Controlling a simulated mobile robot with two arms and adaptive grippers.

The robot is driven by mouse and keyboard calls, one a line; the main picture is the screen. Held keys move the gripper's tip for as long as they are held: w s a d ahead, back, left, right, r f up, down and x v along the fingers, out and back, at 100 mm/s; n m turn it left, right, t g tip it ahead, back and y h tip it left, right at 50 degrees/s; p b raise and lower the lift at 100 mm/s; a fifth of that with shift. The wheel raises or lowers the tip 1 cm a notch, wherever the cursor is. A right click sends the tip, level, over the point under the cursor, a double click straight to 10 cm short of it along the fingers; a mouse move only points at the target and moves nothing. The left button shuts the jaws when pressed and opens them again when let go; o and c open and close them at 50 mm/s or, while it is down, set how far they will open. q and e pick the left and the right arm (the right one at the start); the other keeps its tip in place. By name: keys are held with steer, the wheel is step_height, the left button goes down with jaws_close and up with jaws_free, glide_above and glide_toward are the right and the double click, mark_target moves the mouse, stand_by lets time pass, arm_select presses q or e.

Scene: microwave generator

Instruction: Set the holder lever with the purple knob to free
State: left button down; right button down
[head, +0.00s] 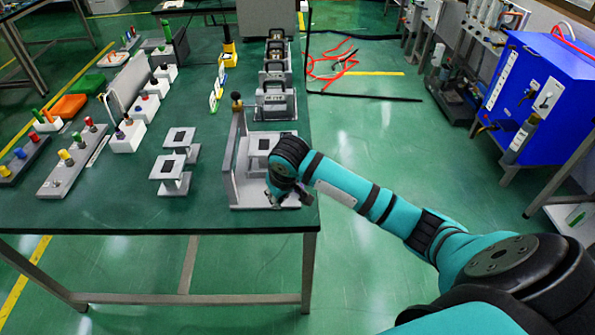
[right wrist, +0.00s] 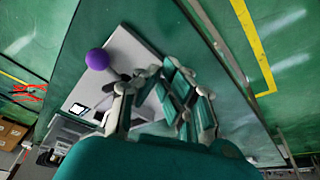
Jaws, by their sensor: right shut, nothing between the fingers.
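The purple knob (right wrist: 97,60) shows in the right wrist view, on a short dark lever at the edge of the grey holder (right wrist: 125,45). My right gripper (right wrist: 146,76) is shut and empty, with its fingertips just right of the knob, over the holder. Whether the fingers touch the lever is unclear. In the head view the grey holder (head: 228,178) stands at the table's front right corner. My right gripper (head: 287,194) is low at the holder's right side, and my arm hides the purple knob there. My left gripper is not in view.
The green table (head: 120,215) ends just right of and in front of the holder. Two small grey stands (head: 170,175) are to its left. Several dark-topped devices (head: 275,95) line up behind it. A blue cabinet (head: 540,100) stands at the right, across open floor.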

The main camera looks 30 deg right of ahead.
steer(key=w+d+r+m+h, duration=0.1)
steer(key=w+d+r+m, duration=0.3)
steer(key=w+d+r, duration=0.5)
steer(key=d+f, duration=0.1)
steer(key=f, duration=0.5)
steer(key=w+d+f, duration=0.1)
steer(key=f, duration=0.3)
steer(key=shift+d+p, duration=0.3)
steer(key=s, duration=0.1)
steer(key=s+a+p, duration=0.1)
steer(key=shift+s+f, duration=0.15)
steer(key=shift+s, duration=0.2)
steer(key=shift+s+a+p, duration=0.1)
steer(key=shift+s+p, duration=0.2)
steer(key=shift+p, duration=0.05)
steer(key=shift+s+a+f, duration=0.1)
steer(key=shift+a+f, duration=0.05)
steer(key=shift+f, duration=0.1)
